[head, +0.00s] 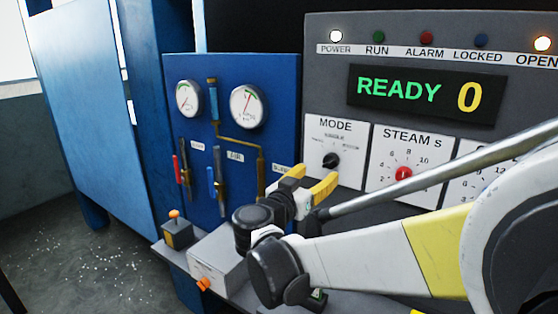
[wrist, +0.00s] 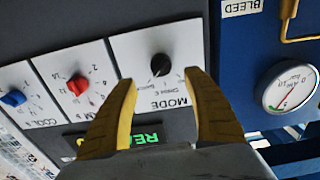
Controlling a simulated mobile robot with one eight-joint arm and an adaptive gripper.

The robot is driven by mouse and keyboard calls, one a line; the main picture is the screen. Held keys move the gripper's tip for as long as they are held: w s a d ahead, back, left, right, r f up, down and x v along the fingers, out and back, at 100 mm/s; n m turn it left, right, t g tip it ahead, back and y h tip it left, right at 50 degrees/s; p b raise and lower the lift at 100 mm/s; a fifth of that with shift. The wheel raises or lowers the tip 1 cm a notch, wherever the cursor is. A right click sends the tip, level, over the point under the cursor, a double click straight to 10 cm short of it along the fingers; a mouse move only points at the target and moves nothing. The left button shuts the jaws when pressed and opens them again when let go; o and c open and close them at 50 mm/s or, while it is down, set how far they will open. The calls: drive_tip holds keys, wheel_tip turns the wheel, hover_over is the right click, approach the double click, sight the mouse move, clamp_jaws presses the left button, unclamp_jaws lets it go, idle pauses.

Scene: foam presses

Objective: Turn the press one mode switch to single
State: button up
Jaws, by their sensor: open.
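The mode switch is a black rotary knob (head: 330,160) on a white plate marked MODE (head: 344,133), on the grey panel in the head view. In the wrist view the knob (wrist: 160,64) appears upside down with its plate, just beyond my fingertips and between them. The small position labels are hard to read, and I cannot tell surely which one the knob points to. My gripper (head: 310,180) has yellow fingers and is open and empty in front of the plate's lower left. It also shows in the wrist view (wrist: 160,80), apart from the knob.
A red steam knob (head: 403,174) sits right of the mode plate, and a blue knob (wrist: 13,98) lies beyond it. The display (head: 425,92) reads READY 0. A blue panel with gauges (head: 248,106) and levers stands left. A grey box (head: 215,262) is below.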

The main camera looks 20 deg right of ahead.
sight(327, 165)
drive_tip(key=b+x, duration=0.1)
drive_tip(key=x, duration=0.7)
drive_tip(key=shift+w, duration=0.2)
drive_tip(key=c, duration=1.2)
